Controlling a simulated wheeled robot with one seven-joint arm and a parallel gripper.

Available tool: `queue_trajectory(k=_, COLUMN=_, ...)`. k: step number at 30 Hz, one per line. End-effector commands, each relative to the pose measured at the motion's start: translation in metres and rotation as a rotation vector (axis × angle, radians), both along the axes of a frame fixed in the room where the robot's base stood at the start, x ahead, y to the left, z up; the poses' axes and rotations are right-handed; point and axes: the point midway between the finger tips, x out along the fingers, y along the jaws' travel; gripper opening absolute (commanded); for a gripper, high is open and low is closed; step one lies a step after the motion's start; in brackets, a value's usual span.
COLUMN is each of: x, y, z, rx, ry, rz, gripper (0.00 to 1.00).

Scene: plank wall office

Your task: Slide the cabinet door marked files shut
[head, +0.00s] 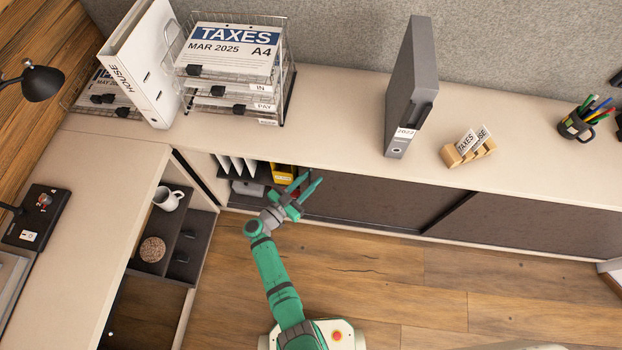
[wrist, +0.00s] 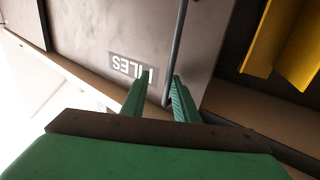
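The dark grey sliding door (head: 375,200) of the low cabinet covers its middle, and the compartment to its left stands open. In the wrist view the door (wrist: 100,28) shows a label reading FILES (wrist: 132,68), upside down. A thin upright bar handle (wrist: 176,45) runs near the door's edge, beside the opening. My gripper (head: 311,181) is at the door's left edge in the head view. In the wrist view its two green fingers (wrist: 163,76) are apart, with the handle between them, closer to the right finger. I cannot tell whether they touch it.
The open compartment holds white files (head: 238,165) and a yellow folder (head: 283,173). A second dark door (head: 540,225) is at the right. The counter above carries a letter tray stack (head: 285,90) and a grey binder (head: 412,85). The wooden floor (head: 400,300) in front is clear.

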Motion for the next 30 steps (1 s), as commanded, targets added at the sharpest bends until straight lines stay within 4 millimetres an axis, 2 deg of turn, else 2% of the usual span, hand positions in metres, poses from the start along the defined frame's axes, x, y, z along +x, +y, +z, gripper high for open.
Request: queue_trajectory(k=30, x=-0.04, y=0.043, z=0.0, rx=0.001, ry=0.001, rz=0.0, gripper=0.26)
